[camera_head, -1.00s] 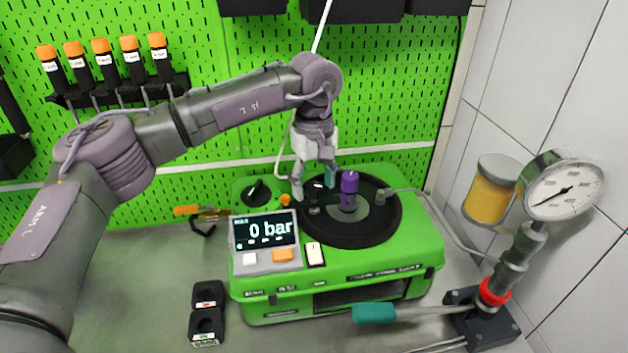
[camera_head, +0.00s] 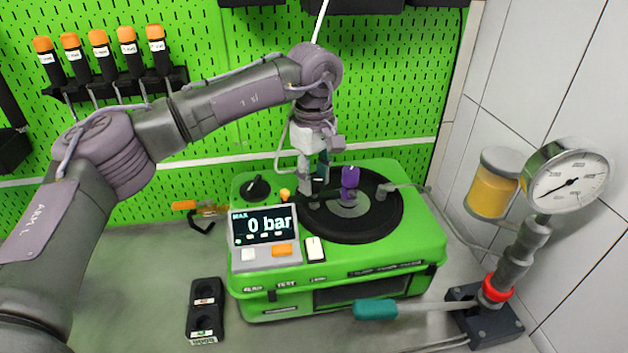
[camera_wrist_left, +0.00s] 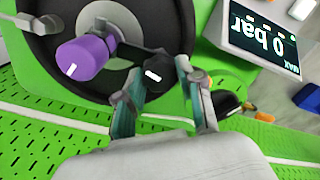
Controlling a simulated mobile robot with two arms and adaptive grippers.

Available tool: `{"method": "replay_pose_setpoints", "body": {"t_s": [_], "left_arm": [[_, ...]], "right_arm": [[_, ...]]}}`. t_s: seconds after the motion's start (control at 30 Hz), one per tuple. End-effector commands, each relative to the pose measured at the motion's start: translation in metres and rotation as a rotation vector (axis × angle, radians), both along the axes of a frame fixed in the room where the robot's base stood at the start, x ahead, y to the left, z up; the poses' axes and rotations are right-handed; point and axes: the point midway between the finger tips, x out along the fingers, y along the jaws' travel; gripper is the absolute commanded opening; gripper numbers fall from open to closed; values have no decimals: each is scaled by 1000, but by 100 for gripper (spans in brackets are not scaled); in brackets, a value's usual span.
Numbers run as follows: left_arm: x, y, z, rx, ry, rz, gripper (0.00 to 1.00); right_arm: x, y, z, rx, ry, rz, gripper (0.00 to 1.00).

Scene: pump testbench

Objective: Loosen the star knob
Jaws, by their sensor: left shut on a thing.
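My left gripper (camera_head: 312,188) reaches down from above onto the left side of the round black plate (camera_head: 385,222) on the green pump testbench (camera_head: 405,255). In the left wrist view, a dark knob with a white mark, which looks like the star knob (camera_wrist_left: 158,74), sits between the fingers of my left gripper (camera_wrist_left: 160,84). The fingers are shut on it. In the head view the knob is mostly hidden by the fingers. A purple knob (camera_head: 350,180) stands upright just right of the gripper and also shows in the left wrist view (camera_wrist_left: 82,57). My right gripper is not in view.
The display (camera_head: 264,224) reads 0 bar. A black rotary knob (camera_head: 258,188) sits left of the plate. A pressure gauge (camera_head: 568,180) and a teal-handled lever (camera_head: 375,309) stand at the right. A black double holder (camera_head: 206,307) lies front left.

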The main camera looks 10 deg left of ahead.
Motion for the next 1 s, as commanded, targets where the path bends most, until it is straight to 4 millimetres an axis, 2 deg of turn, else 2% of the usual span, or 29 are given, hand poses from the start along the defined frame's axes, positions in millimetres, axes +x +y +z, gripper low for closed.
{"method": "replay_pose_setpoints", "body": {"t_s": [0.3,1.0], "left_arm": [[0,0,-1,0,-4,302,3],[0,0,0,0,-4,966,3]], "right_arm": [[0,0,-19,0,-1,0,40],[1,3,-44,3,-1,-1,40]]}}
